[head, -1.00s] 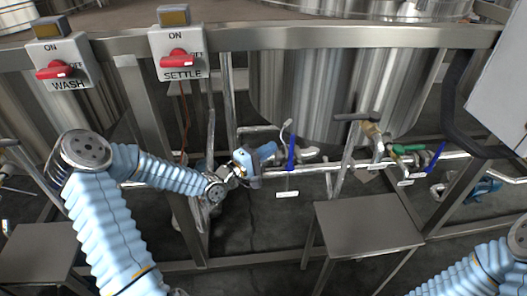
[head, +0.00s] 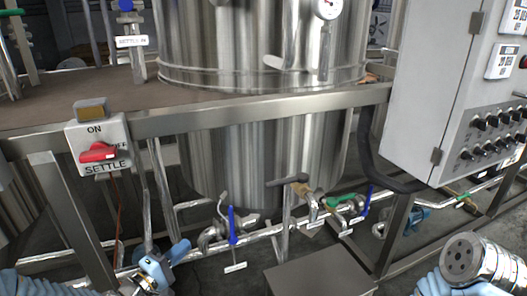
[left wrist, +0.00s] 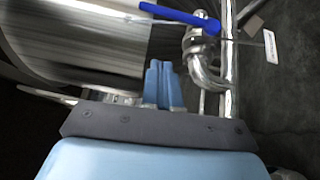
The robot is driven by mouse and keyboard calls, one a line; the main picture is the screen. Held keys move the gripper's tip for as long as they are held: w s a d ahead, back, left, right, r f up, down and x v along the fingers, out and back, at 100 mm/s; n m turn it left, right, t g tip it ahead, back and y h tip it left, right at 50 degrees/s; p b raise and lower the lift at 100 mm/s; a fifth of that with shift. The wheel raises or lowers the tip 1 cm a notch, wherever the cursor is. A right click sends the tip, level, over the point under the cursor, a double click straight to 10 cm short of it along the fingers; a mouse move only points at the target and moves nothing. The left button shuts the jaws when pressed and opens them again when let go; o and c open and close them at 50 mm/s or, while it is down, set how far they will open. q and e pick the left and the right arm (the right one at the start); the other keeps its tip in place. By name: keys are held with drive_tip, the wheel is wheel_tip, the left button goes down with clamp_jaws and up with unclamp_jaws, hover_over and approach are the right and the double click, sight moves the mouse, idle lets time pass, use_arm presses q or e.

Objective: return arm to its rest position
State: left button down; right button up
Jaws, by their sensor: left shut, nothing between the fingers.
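My left gripper (head: 181,250) is low at the left of the head view, beside the piping under the tank, with its fingers together and nothing between them. In the left wrist view its blue fingers (left wrist: 164,86) are side by side. My left arm (head: 42,285) shows only at the bottom left edge. My right arm (head: 462,268) comes in at the lower right corner, and its gripper is out of the picture. A blue-handled valve (head: 232,226) is to the right of my left gripper, apart from it. Its blue handle is also in the left wrist view (left wrist: 180,15).
A steel tank (head: 250,150) stands behind a metal frame rail (head: 270,112). A SETTLE switch box (head: 98,146) with a red knob is at left. A grey control cabinet (head: 440,90) is at right. A low steel stand (head: 320,275) is at bottom centre.

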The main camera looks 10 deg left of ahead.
use_arm(q)
drive_tip(key=s+d+f+m+g+y, duration=0.15)
drive_tip(key=d+f+g, duration=0.25)
drive_tip(key=d+f, duration=0.4)
drive_tip(key=s+d+f+m+g+h, duration=0.1)
drive_tip(key=s+d+f+m+g, duration=0.2)
drive_tip(key=d+f, duration=0.5)
drive_tip(key=s+d+f+m+g+y, duration=0.3)
drive_tip(key=s+f+m+g, duration=0.4)
drive_tip(key=s+f, duration=0.5)
drive_tip(key=shift+s+d+g, duration=0.15)
drive_tip(key=shift+s+g, duration=0.75)
drive_tip(key=shift+g, duration=0.2)
